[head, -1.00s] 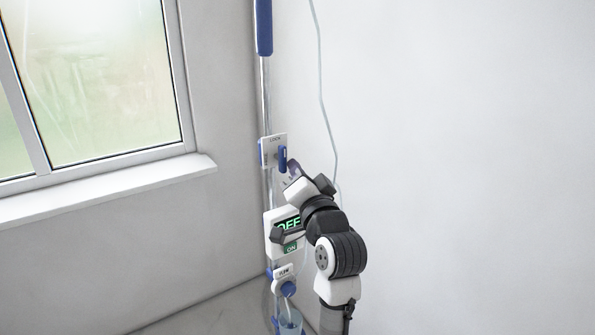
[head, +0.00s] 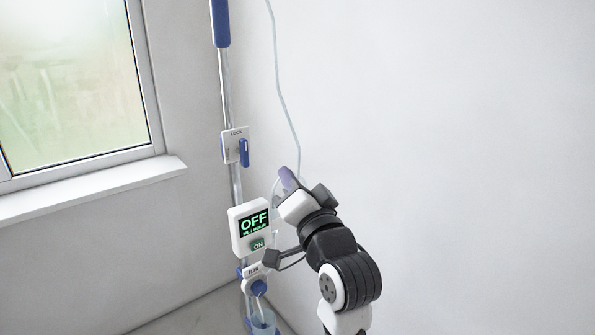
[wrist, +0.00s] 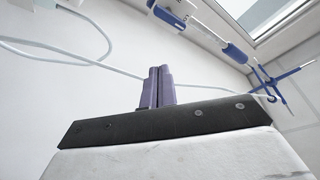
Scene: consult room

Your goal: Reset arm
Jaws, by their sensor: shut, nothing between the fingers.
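My gripper (head: 286,178) is to the right of the metal pole, in front of the white wall and apart from the devices. In the wrist view its two purple fingers (wrist: 157,87) are together with nothing between them. A white panel marked LOCK (head: 235,146) with a blue lever (head: 244,153) is on the pole, up and left of my gripper. Below it, a white pump box (head: 249,228) shows OFF in green, with an ON button under the screen. A white piece with a blue knob (head: 258,288) sits lower on the pole.
A clear tube (head: 283,90) hangs along the wall behind my gripper and also loops through the wrist view (wrist: 60,50). A blue sleeve (head: 220,22) covers the upper pole. A window sill (head: 90,190) juts out at left. The wall at right is bare.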

